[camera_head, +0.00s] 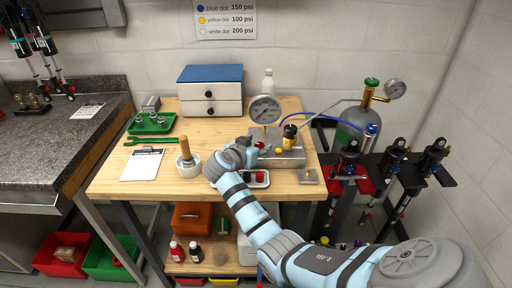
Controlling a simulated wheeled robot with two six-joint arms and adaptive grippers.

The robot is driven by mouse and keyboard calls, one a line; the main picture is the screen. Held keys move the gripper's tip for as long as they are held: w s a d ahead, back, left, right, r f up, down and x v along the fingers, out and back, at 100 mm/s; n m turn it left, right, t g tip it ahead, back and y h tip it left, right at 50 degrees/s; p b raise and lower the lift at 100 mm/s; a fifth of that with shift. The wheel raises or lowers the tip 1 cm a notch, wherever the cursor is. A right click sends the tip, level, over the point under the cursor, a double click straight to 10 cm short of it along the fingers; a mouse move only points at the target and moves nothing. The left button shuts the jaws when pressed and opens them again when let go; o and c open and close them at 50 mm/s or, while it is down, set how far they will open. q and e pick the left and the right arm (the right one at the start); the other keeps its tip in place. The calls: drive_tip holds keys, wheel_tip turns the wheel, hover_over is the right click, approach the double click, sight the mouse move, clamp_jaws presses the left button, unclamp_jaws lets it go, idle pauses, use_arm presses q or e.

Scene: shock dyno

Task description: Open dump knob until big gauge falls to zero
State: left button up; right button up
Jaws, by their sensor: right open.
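The big gauge (265,110) stands upright on a grey metal block (284,159) at the right of the wooden table; its needle is too small to read. A small red knob (259,145) sits low on the block, and a black and yellow fitting (290,131) stands at its back. I cannot tell which part is the dump knob. My right gripper (250,150) is at the block's left side, close to the red knob. It is open, but its fingers are largely hidden, and I cannot tell whether it touches the knob. My left gripper is not in view.
A small white tray (262,184) with red and dark pieces lies in front of the block. A green cylinder (356,125) with a smaller gauge (395,89) and shock absorbers (433,155) are at the right.

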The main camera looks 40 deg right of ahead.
drive_tip(key=shift+s+d+r, duration=0.1)
drive_tip(key=shift+s, duration=0.05)
drive_tip(key=shift+c, duration=0.6)
drive_tip(key=c, duration=0.3)
clamp_jaws()
drive_tip(key=n+t+p, duration=0.1)
drive_tip(key=p, duration=0.1)
drive_tip(key=n+t+y+p, duration=0.1)
drive_tip(key=shift+s+d+r+p, duration=0.15)
drive_tip(key=shift+r+p, duration=0.15)
drive_tip(key=shift+p, duration=0.1)
drive_tip(key=shift+f+n+t+y+p, duration=0.15)
drive_tip(key=shift+n+t+y+p, duration=0.15)
drive_tip(key=shift+n+t+y, duration=0.25)
drive_tip(key=shift+f, duration=0.15)
drive_tip(key=shift+o, duration=2.1)
unclamp_jaws()
drive_tip(key=shift+f, duration=0.1)
